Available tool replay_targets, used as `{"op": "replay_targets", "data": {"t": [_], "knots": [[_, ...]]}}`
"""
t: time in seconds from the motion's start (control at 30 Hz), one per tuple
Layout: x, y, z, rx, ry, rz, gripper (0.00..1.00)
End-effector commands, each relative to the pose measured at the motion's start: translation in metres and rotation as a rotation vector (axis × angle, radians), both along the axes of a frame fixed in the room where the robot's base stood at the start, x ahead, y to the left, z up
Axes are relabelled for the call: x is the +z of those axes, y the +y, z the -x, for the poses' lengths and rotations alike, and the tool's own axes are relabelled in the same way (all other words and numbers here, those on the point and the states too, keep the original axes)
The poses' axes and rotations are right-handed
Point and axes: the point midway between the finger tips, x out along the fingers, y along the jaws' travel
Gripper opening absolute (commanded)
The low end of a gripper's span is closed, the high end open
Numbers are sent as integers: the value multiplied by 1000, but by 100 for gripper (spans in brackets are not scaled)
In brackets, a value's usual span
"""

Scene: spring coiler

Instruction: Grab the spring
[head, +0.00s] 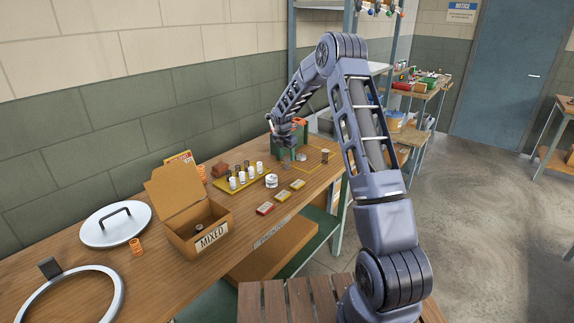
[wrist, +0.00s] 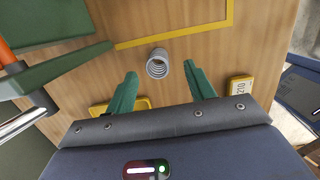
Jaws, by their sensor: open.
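The spring (wrist: 158,65) is a small grey metal coil standing on the wooden bench, seen almost end-on in the wrist view. My gripper (wrist: 159,70) has two green fingers, spread apart, with the coil in the gap between the tips and slightly beyond them. Neither finger appears to touch it, and the height between them is hard to judge. In the head view my arm reaches over the bench to the green and orange machine (head: 299,124). The spring cannot be picked out for certain there.
A yellow outline (wrist: 180,32) is marked on the bench beyond the spring. Green machine parts and a metal rod (wrist: 22,123) lie close on the left. A yellow labelled box (wrist: 240,87) is at right. An open MIXED carton (head: 188,217) stands farther left along the bench (head: 150,290).

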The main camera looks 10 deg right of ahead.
Motion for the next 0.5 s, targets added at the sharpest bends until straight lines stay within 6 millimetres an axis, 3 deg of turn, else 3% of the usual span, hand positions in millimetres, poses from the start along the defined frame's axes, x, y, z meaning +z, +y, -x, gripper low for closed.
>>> {"op": "replay_targets", "data": {"t": [0.3, 0.5], "knots": [[-40, -3, -7, 0, 2, 1, 54], [-43, -4, -8, 0, 0, 0, 54]]}}
